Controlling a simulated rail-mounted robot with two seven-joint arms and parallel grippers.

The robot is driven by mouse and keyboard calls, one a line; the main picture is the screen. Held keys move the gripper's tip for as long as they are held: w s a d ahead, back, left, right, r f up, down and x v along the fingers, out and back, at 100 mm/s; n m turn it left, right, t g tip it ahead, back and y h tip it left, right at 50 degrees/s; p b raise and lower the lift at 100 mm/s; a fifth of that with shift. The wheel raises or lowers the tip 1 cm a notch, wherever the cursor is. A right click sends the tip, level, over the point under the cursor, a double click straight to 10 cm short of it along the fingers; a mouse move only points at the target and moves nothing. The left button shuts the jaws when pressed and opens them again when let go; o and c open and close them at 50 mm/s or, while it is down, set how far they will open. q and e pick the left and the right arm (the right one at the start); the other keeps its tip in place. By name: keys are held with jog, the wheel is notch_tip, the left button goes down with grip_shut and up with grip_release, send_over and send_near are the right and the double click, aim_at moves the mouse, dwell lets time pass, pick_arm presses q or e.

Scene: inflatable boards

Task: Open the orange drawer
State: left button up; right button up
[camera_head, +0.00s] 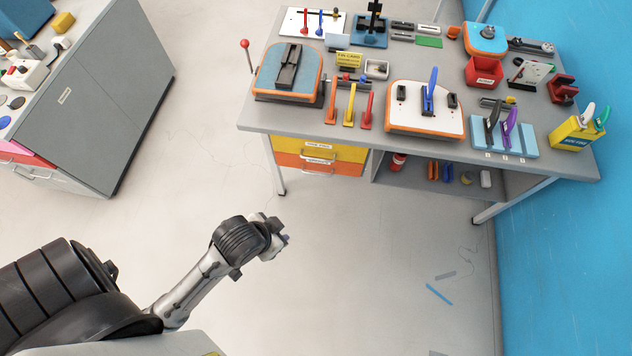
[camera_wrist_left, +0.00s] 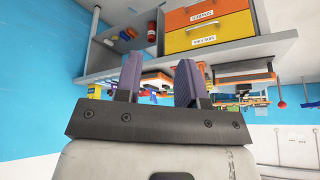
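The orange drawer (camera_head: 345,168) is the lower drawer under the left end of the workbench, below a yellow drawer (camera_head: 350,153). It looks shut, its front in line with the yellow one, and has a pale label and a handle. In the left wrist view, which is upside down, the orange drawer (camera_wrist_left: 235,10) shows at the top edge with its label, partly cut off. My left gripper (camera_head: 281,239) is in the air in front of and below the drawers, apart from them. In the wrist view its two purple-grey fingers (camera_wrist_left: 160,78) are spread with nothing between them. My right gripper is not in view.
The workbench (camera_head: 390,143) carries many tools and boards on top. An open shelf (camera_head: 410,178) with small items is right of the drawers. A grey cabinet (camera_head: 95,110) stands at the left, and a blue wall (camera_head: 570,250) at the right. The floor before the drawers is clear.

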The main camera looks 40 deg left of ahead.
pick_arm(q)
jog(key=w+a+f+n+t+y+b, duration=0.1)
jog(key=w+a+f+b, duration=0.45)
jog(key=f+b, duration=1.15)
jog(key=w+a+f+n+t+b, duration=0.1)
jog(key=w+a+f+n+b, duration=0.15)
jog(key=w+f+b, duration=1.3)
jog(key=a+f+n+t+y+b, duration=0.1)
jog(key=a+f+b, duration=0.4)
jog(key=f+b, duration=1.3)
jog(key=w+a+f+n+t+p, duration=0.3)
jog(key=a+f+n+t+p, duration=0.15)
jog(key=f+n+p, duration=0.35)
notch_tip(320, 180, up, 6)
jog(key=n+t+b, duration=0.2)
jog(key=n+t, duration=0.6)
jog(key=shift+g, duration=0.35)
jog(key=shift+w+a+r+b, duration=0.15)
jog(key=shift+w+r+b, duration=0.3)
jog(key=shift+w+b, duration=1.25)
jog(key=shift+w+a+r+b, duration=0.15)
jog(key=shift+w+r+b, duration=0.25)
jog(key=shift+w, duration=2.5)
jog(key=shift+w+a+r+b, duration=0.15)
jog(key=shift+w+r+b, duration=0.6)
jog(key=shift+w, duration=1.55)
jog(key=shift+f, duration=0.25)
